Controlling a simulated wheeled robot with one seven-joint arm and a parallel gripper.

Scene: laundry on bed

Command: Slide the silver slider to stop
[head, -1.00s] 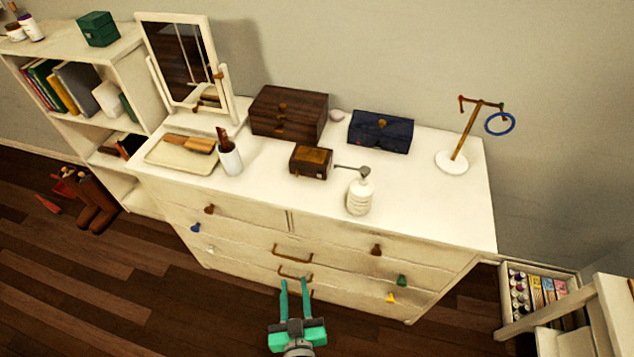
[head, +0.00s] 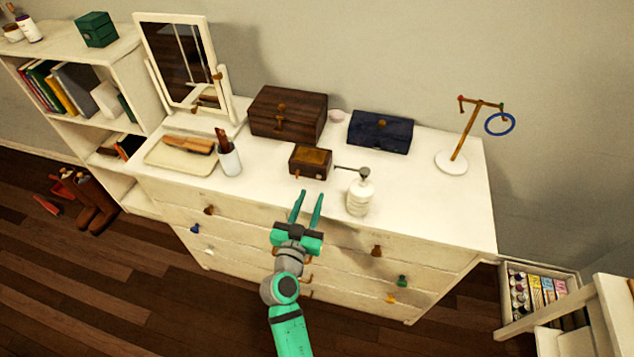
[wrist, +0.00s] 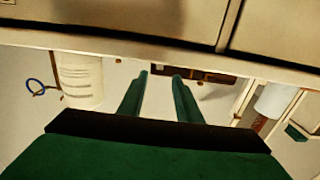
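I cannot make out a silver slider in either view. A small brown box (head: 310,162) with a lighter top panel and small knobs on its front stands on the dresser top (head: 420,205). Part of a brown box front also shows beyond the fingertips in the wrist view (wrist: 205,76). My gripper (head: 310,196) is open and empty, its two green fingers apart. It is near the dresser's front edge, in front of the small box and apart from it. The fingers also show in the wrist view (wrist: 160,78).
A white cup (head: 229,160) and a tray (head: 170,160) are to the left. A larger wooden box (head: 288,115), a navy case (head: 380,132) and a ring stand (head: 452,163) stand behind.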

